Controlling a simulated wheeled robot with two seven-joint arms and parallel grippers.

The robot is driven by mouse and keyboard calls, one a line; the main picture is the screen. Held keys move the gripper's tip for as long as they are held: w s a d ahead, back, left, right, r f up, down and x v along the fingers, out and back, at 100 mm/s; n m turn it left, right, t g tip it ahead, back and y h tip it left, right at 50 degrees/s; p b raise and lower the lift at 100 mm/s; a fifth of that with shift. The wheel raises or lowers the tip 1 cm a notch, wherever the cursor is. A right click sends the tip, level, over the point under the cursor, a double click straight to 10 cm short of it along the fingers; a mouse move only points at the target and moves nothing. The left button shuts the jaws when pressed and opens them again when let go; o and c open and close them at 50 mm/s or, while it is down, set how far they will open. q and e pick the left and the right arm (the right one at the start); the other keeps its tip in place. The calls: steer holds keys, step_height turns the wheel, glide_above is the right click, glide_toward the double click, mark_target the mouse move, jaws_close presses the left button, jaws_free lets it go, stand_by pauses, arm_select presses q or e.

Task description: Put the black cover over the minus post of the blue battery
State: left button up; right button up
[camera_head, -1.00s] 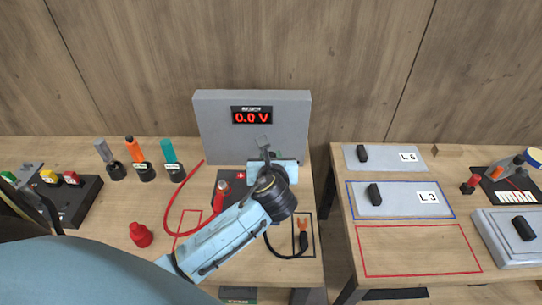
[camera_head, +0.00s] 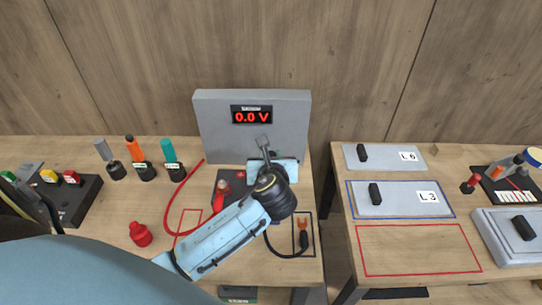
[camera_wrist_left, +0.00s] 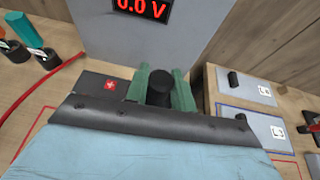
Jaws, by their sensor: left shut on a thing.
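My left gripper (camera_head: 264,148) reaches over the battery in front of the grey meter box. In the left wrist view its green fingers (camera_wrist_left: 163,88) are shut on the round black cover (camera_wrist_left: 160,83). The battery's dark top (camera_head: 224,178) shows left of my wrist, and its red plus mark shows in the left wrist view (camera_wrist_left: 111,85). No blue side of it shows clearly. The minus post is hidden behind the gripper and cover, so I cannot tell whether the cover touches it. A red cover (camera_head: 140,234) lies on the table. My right gripper is out of view.
The meter box (camera_head: 210,120) reads 0.0 V behind the battery. A red cable (camera_head: 172,222) curves left of it. A black cable with an orange end (camera_head: 302,225) lies right. A second table (camera_head: 400,237) stands right.

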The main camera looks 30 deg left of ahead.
arm_select(q)
steer(key=shift+f+b, duration=0.85)
steer(key=shift+f, duration=2.25)
steer(key=o, duration=1)
steer(key=shift+o, duration=0.2)
steer(key=v, duration=1.3)
steer(key=shift+s+r, duration=0.2)
steer(key=shift+d, duration=0.1)
